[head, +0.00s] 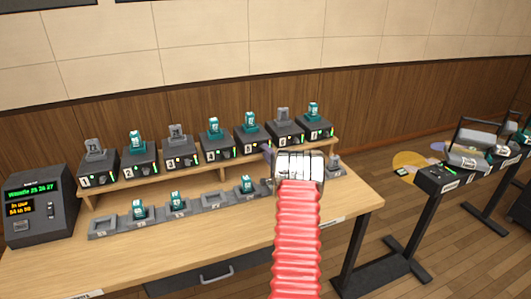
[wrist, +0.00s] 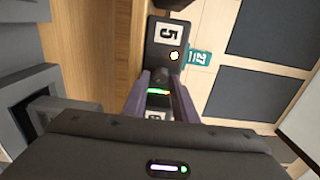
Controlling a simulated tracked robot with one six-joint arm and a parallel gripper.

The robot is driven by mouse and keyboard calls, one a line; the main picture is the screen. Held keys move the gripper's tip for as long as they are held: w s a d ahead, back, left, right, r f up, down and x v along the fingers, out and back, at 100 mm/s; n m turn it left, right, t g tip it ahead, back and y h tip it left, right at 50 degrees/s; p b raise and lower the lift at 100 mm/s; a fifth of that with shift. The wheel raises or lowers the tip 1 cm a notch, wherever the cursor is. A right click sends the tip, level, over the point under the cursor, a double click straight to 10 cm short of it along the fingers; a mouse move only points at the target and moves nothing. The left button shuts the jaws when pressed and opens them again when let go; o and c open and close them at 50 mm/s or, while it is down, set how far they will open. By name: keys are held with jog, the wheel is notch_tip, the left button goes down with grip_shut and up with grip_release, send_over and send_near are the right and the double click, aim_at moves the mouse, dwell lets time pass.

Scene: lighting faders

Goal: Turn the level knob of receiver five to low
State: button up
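Receiver five (head: 250,141) is a dark box on the raised shelf, with a teal handset in its top. In the wrist view it shows its label "5" (wrist: 168,33), a glowing pale lamp (wrist: 174,56) and a green-to-red light strip (wrist: 158,91). My gripper (head: 267,152) has purple fingers close in front of this receiver's right side. In the wrist view my gripper (wrist: 161,76) has its fingers apart, pointing at the receiver's face beside the lamp. I cannot make out the level knob, or whether the fingers touch it.
Receiver six (head: 285,131) stands close to the right, and other receivers line the shelf (head: 185,171). A grey charging rack (head: 103,228) with several teal packs lies below. A display unit (head: 40,207) stands at the left. Carts (head: 447,178) are at the right.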

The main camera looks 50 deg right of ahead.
jog(key=shift+w+d, duration=0.3)
jog(key=shift+w, duration=0.35)
grip_shut()
